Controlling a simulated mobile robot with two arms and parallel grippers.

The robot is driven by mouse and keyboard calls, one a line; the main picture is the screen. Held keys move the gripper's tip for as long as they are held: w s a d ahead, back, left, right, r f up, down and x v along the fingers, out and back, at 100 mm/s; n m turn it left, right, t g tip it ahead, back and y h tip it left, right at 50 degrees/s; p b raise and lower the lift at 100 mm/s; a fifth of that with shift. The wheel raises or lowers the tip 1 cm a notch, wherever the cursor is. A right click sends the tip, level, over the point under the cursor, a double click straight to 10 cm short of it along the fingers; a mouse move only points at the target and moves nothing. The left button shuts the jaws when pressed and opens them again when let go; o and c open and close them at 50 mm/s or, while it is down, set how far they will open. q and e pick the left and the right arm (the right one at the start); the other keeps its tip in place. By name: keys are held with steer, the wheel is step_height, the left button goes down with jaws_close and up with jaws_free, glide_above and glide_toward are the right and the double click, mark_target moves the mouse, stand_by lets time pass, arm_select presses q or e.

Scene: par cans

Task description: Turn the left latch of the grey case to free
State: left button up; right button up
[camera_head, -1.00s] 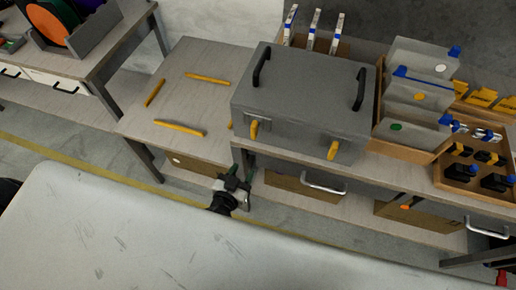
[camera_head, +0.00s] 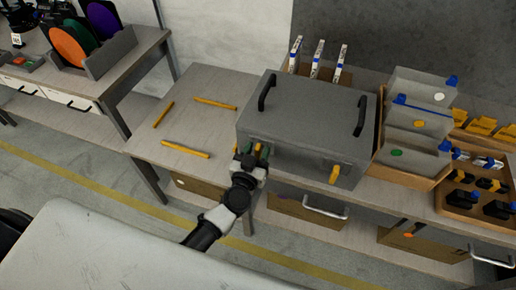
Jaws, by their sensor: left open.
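The grey case (camera_head: 305,112) stands shut on the bench, with two black handles on its lid. Its right yellow latch (camera_head: 335,175) hangs on the front face, tilted slightly. The left yellow latch (camera_head: 257,149) is mostly hidden behind my left gripper (camera_head: 251,158). My left gripper is open at the front left of the case, with its fingers close around or beside the left latch; I cannot tell whether they touch it. My right gripper is not in view.
Several yellow strips lie on the lower table, such as one at the front (camera_head: 185,149). Grey bins (camera_head: 412,125) in a wooden tray stand right of the case. White-and-blue upright items (camera_head: 317,58) stand behind it. A tray of black parts (camera_head: 480,190) is at far right.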

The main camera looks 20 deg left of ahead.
arm_select(q)
steer(key=shift+w, duration=0.4)
jaws_close()
